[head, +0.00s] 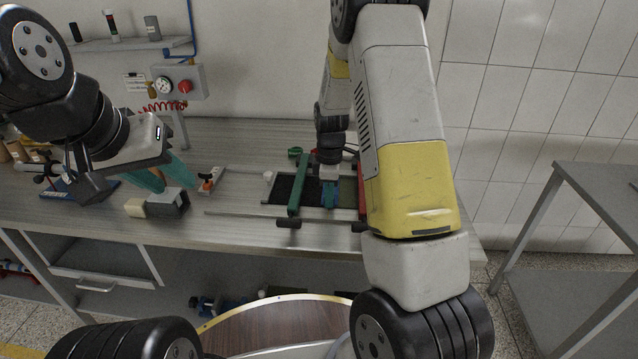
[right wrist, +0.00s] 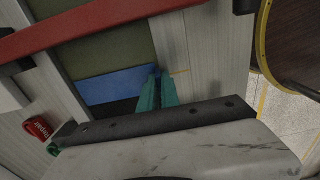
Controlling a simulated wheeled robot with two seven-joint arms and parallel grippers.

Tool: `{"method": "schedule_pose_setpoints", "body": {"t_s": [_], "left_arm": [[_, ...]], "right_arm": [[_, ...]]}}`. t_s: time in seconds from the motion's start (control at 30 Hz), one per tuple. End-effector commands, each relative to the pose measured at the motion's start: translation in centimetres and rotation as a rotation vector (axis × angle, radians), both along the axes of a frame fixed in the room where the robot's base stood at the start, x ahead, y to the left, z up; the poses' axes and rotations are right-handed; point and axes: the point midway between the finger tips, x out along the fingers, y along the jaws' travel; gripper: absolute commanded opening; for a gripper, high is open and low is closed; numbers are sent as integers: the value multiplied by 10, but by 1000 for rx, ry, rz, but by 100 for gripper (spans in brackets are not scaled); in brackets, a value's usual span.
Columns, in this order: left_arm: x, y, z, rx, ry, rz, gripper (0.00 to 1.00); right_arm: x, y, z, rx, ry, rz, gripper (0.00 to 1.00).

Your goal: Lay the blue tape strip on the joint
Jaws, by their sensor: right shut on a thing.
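The blue tape strip (right wrist: 105,86) shows in the right wrist view with its right end at my teal fingertips. My right gripper (right wrist: 157,80) is shut on that end. In the head view the blue strip (head: 331,193) is partly hidden below my right gripper (head: 329,180), over the dark panel (head: 282,188) on the bench. I cannot tell whether the strip touches the panel, and I cannot make out the joint. A green bar (head: 297,187) lies left of the strip and a red bar (right wrist: 100,30) crosses the panel. My left gripper (head: 172,183) is open and empty over the bench's left part.
A grey box (head: 170,204) with a cream block (head: 136,207) stands below my left gripper. An orange-switched device (head: 208,181) sits right of it. A red can (right wrist: 38,128) lies near the panel.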

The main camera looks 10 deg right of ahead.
Motion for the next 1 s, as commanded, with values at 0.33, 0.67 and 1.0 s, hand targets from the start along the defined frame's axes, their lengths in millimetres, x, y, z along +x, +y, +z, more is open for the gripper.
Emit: {"method": "schedule_pose_setpoints", "body": {"t_s": [0.33, 0.67, 1.0], "left_arm": [[0, 0, 0, 0, 0, 0, 36], [0, 0, 0, 0, 0, 0, 36], [0, 0, 0, 0, 0, 0, 36]], "right_arm": [[0, 0, 0, 0, 0, 0, 0], [0, 0, 0, 0, 0, 0, 32], [1, 0, 30, 1, -5, 0, 32]]}}
